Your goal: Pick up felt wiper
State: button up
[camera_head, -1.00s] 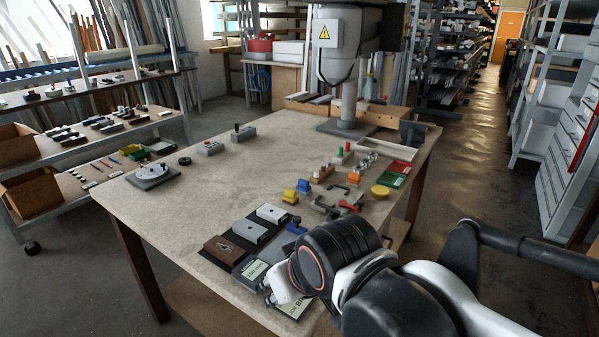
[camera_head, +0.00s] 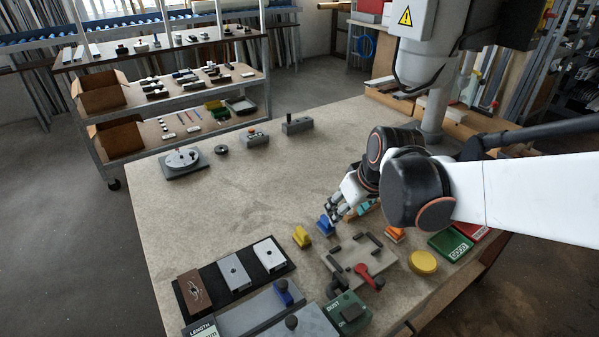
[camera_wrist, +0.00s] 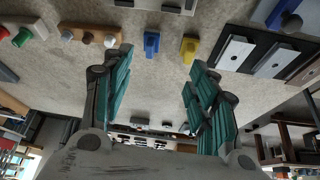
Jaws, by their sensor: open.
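No piece is labelled as the felt wiper, and I cannot tell for sure which one it is. Two small handled blocks stand side by side on the table: a blue one (camera_head: 325,225) and a yellow one (camera_head: 301,237). In the wrist view the blue block (camera_wrist: 152,43) and the yellow block (camera_wrist: 189,48) both show beyond my fingertips, roughly between them. My gripper (camera_wrist: 160,64) is open and empty, with teal finger pads. In the head view my gripper (camera_head: 337,211) is beside the blue block, partly hidden by my wrist; contact cannot be told.
A grey fixture plate (camera_head: 345,262) with a red lever is in front of the blocks. A yellow disc (camera_head: 423,262) and green tray (camera_head: 451,244) are to its right. A black mat (camera_head: 212,262) holds profile samples. A wooden rack with knobs (camera_wrist: 88,36) is nearby. The table's middle left is clear.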

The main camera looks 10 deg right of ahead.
jog(key=w+d+f+n+p, duration=0.1)
jog(key=w+f+p, duration=0.15)
jog(key=w, duration=0.25)
jog(key=g+b, duration=0.1)
jog(key=b, duration=0.1)
send_near(327, 219)
jog(key=shift+n+y, duration=0.3)
jog(key=x, duration=0.5)
jog(key=shift+s+d+f, duration=0.15)
jog(key=shift+d+f, duration=0.15)
jog(key=shift+d, duration=0.1)
jog(key=shift+w+b+x, duration=0.15)
jog(key=shift+b+x, duration=0.5)
jog(key=shift+x, duration=0.75)
jog(key=shift+w+b+x, duration=0.1)
jog(key=shift+b+x, duration=0.55)
jog(key=shift+x, duration=0.7)
jog(key=shift+a+r, duration=0.15)
jog(key=shift+c, duration=0.5)
jog(key=c, duration=1.1)
